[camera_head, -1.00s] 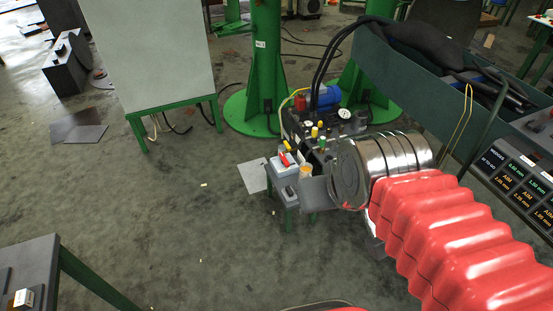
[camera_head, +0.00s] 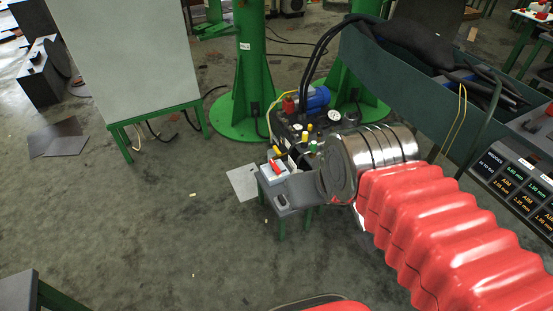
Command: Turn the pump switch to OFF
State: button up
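A small grey box with a red lever (camera_head: 274,168), which looks like the pump switch, stands on a small green-legged stand near the middle. Its lettering is too small to read. My arm, with a red ribbed sleeve and a shiny metal wrist, reaches in from the lower right. My gripper (camera_head: 304,190) appears as a grey part at the wrist's left end, close to the right front of the switch box in the picture. Its fingers are not clearly seen, and I cannot tell whether it touches the box.
A pump unit with a blue motor (camera_head: 315,97), gauges and hoses stands behind the stand. Green columns (camera_head: 250,60) rise behind it. A grey panel (camera_head: 125,55) stands at left, a dark trough (camera_head: 430,80) at right. A table corner (camera_head: 18,290) is at lower left. Left floor is mostly clear.

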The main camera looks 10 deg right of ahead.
aim_at(275, 168)
jog(key=i, duration=1.4)
jog(key=u, duration=0.05)
